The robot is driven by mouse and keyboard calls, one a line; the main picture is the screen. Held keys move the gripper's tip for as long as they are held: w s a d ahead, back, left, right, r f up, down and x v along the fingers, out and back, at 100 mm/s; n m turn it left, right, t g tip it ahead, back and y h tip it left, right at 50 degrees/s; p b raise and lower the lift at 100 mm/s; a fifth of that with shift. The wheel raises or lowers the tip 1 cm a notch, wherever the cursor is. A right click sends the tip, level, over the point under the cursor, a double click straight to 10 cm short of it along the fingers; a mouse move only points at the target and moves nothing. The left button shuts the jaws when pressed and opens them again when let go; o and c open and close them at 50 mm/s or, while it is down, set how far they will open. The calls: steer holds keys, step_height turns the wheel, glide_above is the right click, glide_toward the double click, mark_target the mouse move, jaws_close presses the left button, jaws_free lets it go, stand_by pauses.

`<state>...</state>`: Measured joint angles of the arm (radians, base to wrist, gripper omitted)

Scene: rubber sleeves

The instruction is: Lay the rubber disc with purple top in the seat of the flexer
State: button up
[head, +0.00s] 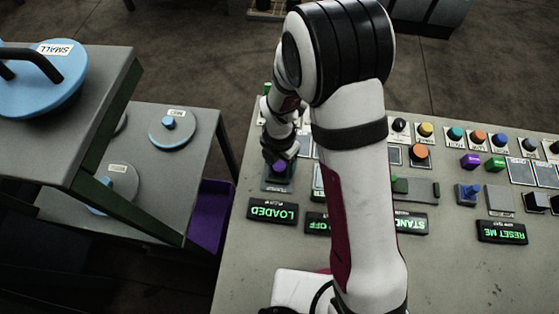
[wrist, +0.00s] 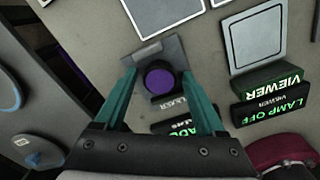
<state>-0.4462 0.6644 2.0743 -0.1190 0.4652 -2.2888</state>
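The rubber disc with purple top (wrist: 160,79) sits on the flexer (wrist: 172,50), a grey plate with a dark round seat, and looks level in it. The disc's purple top also shows in the head view (head: 279,166), partly hidden by my gripper. The sign in front of the flexer (head: 273,211) reads LOADED. My gripper (wrist: 159,75) is open, with one teal finger on each side of the disc. Gaps show between the fingertips and the disc in the wrist view. The seat's lower part is hidden.
Other signs stand to the right, including LAMP OFF (wrist: 272,108) and RESET ME (head: 502,232). Several buttons, blocks and plates fill the grey bench (head: 245,285). A lower table (head: 180,190) with blue-handled lids and a purple bin (head: 210,217) are to the left. The bench front is mostly clear.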

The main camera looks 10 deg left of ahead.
mark_target(280, 165)
steer(key=s+d+r+m, duration=0.25)
steer(key=r+m, duration=0.25)
steer(key=r, duration=0.4)
steer(key=s+d+r+m, duration=0.1)
steer(key=d+r+m, duration=0.25)
steer(key=r, duration=0.45)
steer(key=s+d+r+m+y, duration=0.1)
steer(key=s+d+r+m, duration=0.1)
steer(key=s+m, duration=0.5)
steer(key=s+d+r+m, duration=0.2)
steer(key=s+m, duration=0.6)
steer(key=m, duration=1.2)
steer(key=shift+d+y, duration=0.4)
steer(key=shift+d, duration=0.35)
